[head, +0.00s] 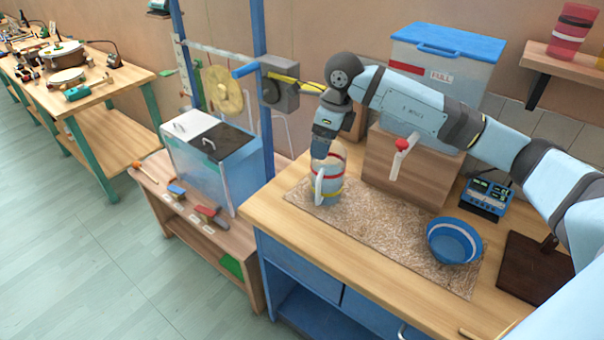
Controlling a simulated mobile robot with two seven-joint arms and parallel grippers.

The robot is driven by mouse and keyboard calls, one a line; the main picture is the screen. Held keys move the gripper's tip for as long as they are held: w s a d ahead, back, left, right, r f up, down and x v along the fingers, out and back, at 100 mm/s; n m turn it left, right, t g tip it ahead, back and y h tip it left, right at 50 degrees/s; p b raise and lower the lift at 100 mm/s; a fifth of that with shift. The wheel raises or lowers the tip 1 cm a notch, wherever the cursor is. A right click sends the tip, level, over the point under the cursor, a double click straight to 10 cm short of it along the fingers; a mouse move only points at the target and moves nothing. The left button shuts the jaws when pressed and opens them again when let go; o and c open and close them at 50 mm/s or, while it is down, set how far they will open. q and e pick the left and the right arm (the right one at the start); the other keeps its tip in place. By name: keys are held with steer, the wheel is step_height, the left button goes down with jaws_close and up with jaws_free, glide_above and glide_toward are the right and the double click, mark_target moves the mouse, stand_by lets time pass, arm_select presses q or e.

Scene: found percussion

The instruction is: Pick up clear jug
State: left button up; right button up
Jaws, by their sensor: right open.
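The clear jug (329,189) stands upright on the speckled mat (390,232) on the wooden bench. It has a red band near the top, a yellow band lower down and a pale handle on its left side. My right gripper (322,152) points down right over the jug's rim and is open. It overlaps the jug's top, so I cannot tell whether the fingers touch it. My left gripper is out of view.
A blue bowl (453,241) sits at the mat's right end. Behind stand a wooden box (408,178) with a red-tipped white lever and a blue-lidded clear bin (446,75). A small blue device (486,195) is at the right. A tank (222,165) stands on the lower bench at left.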

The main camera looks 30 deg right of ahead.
mark_target(322, 173)
steer(key=shift+h, duration=0.3)
steer(key=f, duration=0.5)
steer(key=w+f+p, duration=0.1)
steer(key=f, duration=0.1)
steer(key=shift+d+f, duration=0.1)
steer(key=shift+f, duration=0.15)
steer(key=shift+f+p, duration=0.3)
steer(key=shift+f, duration=0.45)
step_height(322, 173, down, 4)
steer(key=shift+w+d+r+p, duration=0.1)
steer(key=shift+r+p, duration=0.1)
steer(key=shift+p, duration=0.25)
steer(key=shift+f, duration=0.25)
steer(key=shift+r, duration=0.1)
steer(key=c, duration=1.5)
